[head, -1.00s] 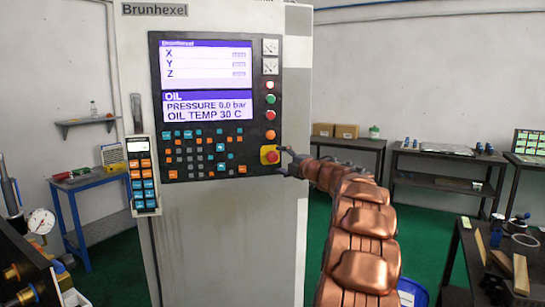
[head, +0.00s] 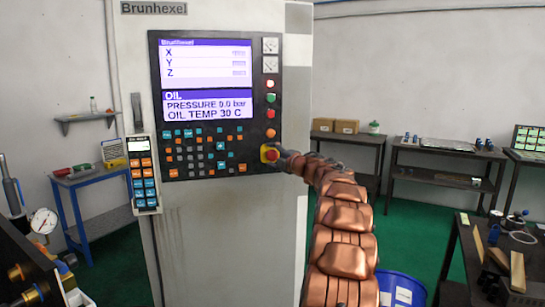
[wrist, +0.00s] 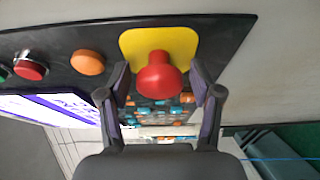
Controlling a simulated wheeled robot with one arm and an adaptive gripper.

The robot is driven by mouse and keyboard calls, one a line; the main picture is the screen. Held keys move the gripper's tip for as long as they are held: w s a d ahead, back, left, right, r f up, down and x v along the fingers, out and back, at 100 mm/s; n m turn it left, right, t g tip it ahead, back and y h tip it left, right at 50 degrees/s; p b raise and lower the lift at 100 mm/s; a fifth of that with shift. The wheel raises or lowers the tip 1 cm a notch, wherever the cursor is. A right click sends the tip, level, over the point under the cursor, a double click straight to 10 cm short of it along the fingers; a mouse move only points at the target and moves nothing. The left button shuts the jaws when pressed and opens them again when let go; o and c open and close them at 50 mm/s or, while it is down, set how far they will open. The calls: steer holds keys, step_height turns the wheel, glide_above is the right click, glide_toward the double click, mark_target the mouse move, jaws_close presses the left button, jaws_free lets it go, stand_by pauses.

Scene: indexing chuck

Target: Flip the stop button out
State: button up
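The stop button is a red mushroom knob (wrist: 160,78) on a yellow plate (wrist: 133,42), at the lower right of the machine's control panel. It also shows in the head view as a red knob on yellow (head: 269,154), partly covered by my gripper. My gripper (wrist: 160,97) is open in the wrist view, with one finger on each side of the knob and a visible gap to each. I cannot tell from the wrist view how deep the fingertips reach around the knob.
An orange button (wrist: 87,62) and a red button (wrist: 30,66) sit beside the stop button on the same panel. A handheld pendant (head: 143,175) hangs at the cabinet's left. A dark workbench (head: 462,275) stands at the lower right.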

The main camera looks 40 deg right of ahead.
jaws_close()
stand_by(0.3)
steer(key=shift+s, duration=0.1)
steer(key=shift+s+a+f+b, duration=0.2)
steer(key=shift+s+a+b, duration=0.15)
steer(key=shift+s+b, duration=0.2)
steer(key=shift+c, duration=1.5)
jaws_free()
steer(key=o, duration=0.5)
steer(key=shift+s+r, duration=0.15)
steer(key=shift+s, duration=0.05)
